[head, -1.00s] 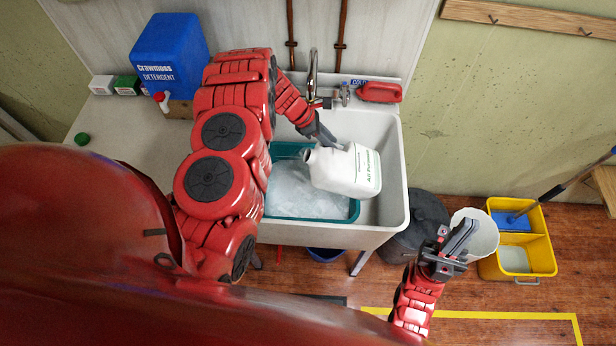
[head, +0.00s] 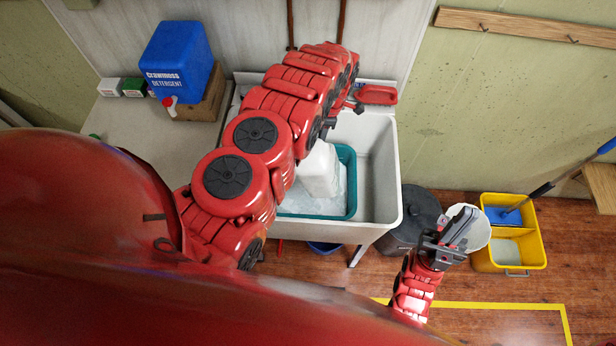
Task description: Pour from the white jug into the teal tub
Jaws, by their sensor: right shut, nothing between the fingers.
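The white jug (head: 318,172) is partly hidden behind my left arm. It stands more upright than tilted, in or just above the teal tub (head: 349,180); I cannot tell whether it touches the tub. The teal tub sits in the white sink and holds pale, clear or foamy content. My left gripper is hidden behind my left arm, so its hold on the jug does not show. My right gripper (head: 456,236) is shut and empty, low at the right, in front of the white bucket and away from the sink.
The white sink (head: 383,165) has free room right of the tub. A red brush (head: 376,95) lies on the sink's back ledge. A grey bin (head: 415,212), a white bucket (head: 480,232) and a yellow mop bucket (head: 537,240) stand on the floor.

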